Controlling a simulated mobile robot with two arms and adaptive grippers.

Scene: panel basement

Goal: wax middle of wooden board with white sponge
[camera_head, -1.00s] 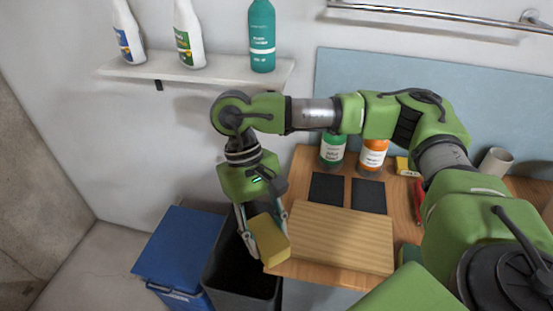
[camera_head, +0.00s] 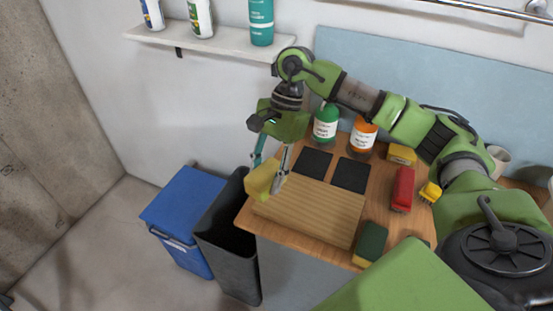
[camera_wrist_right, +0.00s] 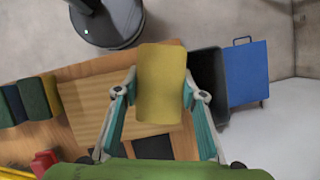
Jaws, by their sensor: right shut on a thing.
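The wooden board (camera_head: 318,213) lies flat on the wooden table top (camera_head: 245,220); part of it also shows in the wrist view (camera_wrist_right: 95,115). My right gripper (camera_head: 268,180) is shut on a yellow sponge (camera_head: 259,181), which overlaps the board's left end in the head view. I cannot tell whether the sponge touches the board. In the wrist view the sponge (camera_wrist_right: 161,85) sits between the two fingers and hides part of the board. I see no white sponge. My left gripper is not in view.
Two black squares (camera_head: 314,163) lie behind the board, with a green bottle (camera_head: 326,122) and an orange bottle (camera_head: 362,135) behind them. A dark green sponge (camera_head: 371,241) and a red object (camera_head: 402,190) lie to the right. A black bin (camera_head: 228,245) and blue bin (camera_head: 184,212) stand left.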

